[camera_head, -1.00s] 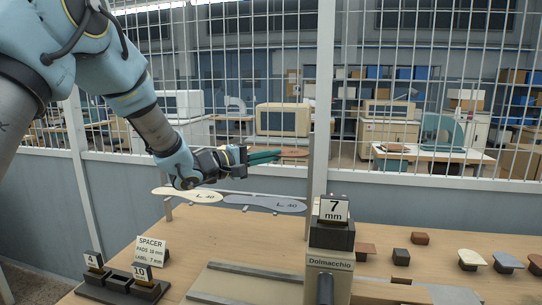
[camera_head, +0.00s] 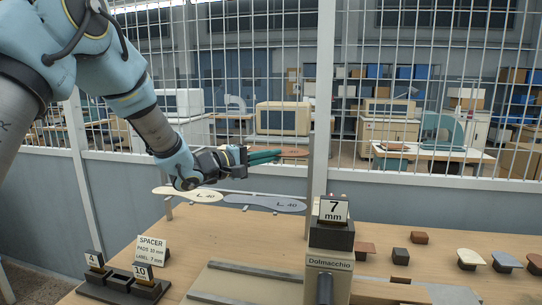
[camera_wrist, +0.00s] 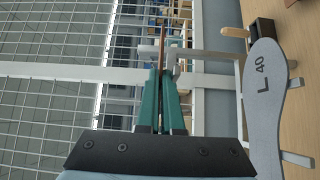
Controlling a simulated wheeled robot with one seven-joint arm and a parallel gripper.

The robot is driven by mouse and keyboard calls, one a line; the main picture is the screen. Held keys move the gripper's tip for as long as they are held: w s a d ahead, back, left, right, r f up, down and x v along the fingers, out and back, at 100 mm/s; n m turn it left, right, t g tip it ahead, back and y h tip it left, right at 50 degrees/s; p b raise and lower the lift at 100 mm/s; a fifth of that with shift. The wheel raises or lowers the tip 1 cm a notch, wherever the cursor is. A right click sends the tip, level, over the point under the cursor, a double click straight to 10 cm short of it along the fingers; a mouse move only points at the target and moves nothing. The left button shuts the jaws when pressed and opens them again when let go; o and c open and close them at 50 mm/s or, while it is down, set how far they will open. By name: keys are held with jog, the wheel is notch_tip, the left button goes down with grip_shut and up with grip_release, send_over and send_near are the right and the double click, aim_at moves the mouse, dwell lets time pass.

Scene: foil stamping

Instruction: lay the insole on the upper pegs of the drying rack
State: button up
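My gripper (camera_head: 278,154) has green fingers shut on a thin brown insole (camera_head: 295,153), which sticks out to the right of the fingertips. In the wrist view the insole (camera_wrist: 163,48) shows nearly edge-on between the fingers (camera_wrist: 161,78). The drying rack (camera_head: 168,210) stands below at the back edge of the table. A cream insole (camera_head: 190,195) and a grey insole (camera_head: 265,202), each marked L 40, lie low on it. The grey one shows at the right of the wrist view (camera_wrist: 264,95). The held insole is above the grey one. I cannot clearly make out the upper pegs.
A white mesh fence (camera_head: 420,175) stands just behind the table. The Dolmacchio stamping machine (camera_head: 330,263) stands front centre with a 7 mm block on top. A spacer holder (camera_head: 120,284) is front left. Several small sample pieces lie at the right. The table between rack and machine is mostly clear.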

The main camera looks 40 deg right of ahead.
jog(key=o, duration=0.3)
jog(key=shift+a+f, duration=0.2)
jog(key=shift+f, duration=0.75)
jog(key=shift+o, duration=0.5)
jog(key=shift+w+a+f, duration=0.15)
jog(key=shift+a, duration=0.1)
jog(key=r+b+v, duration=0.2)
jog(key=b+v, duration=0.1)
jog(key=v, duration=0.6)
jog(key=shift+a, duration=0.45)
jog(key=shift+r, duration=0.1)
